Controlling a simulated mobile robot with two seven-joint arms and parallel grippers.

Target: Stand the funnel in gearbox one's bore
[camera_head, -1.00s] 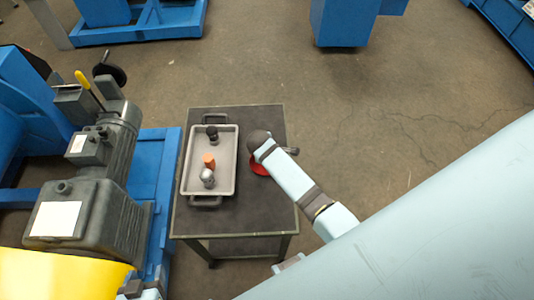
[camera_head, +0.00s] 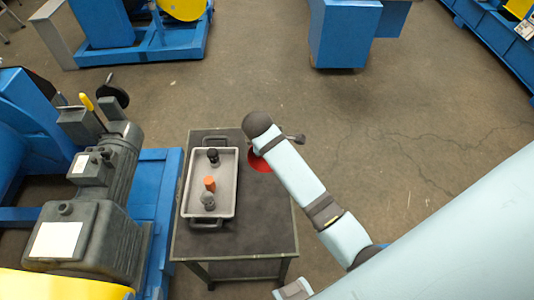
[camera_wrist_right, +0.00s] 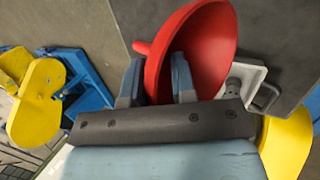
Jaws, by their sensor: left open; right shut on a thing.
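The red funnel (camera_head: 259,162) shows in the head view beside the tray, partly hidden under my right arm. In the right wrist view the funnel (camera_wrist_right: 205,45) is between the two fingers of my right gripper (camera_wrist_right: 160,80), which is shut on it. The funnel is tilted there, and its height above the table is hard to judge. A dark grey gearbox (camera_head: 85,240) stands at the left with a round port (camera_head: 64,208) on top; no number is readable.
A dark table (camera_head: 270,230) carries a grey tray (camera_head: 222,213) with a black part (camera_head: 213,156), an orange part (camera_head: 209,183) and a grey part (camera_head: 208,201). A blue machine frame (camera_head: 160,190) lies between table and gearbox.

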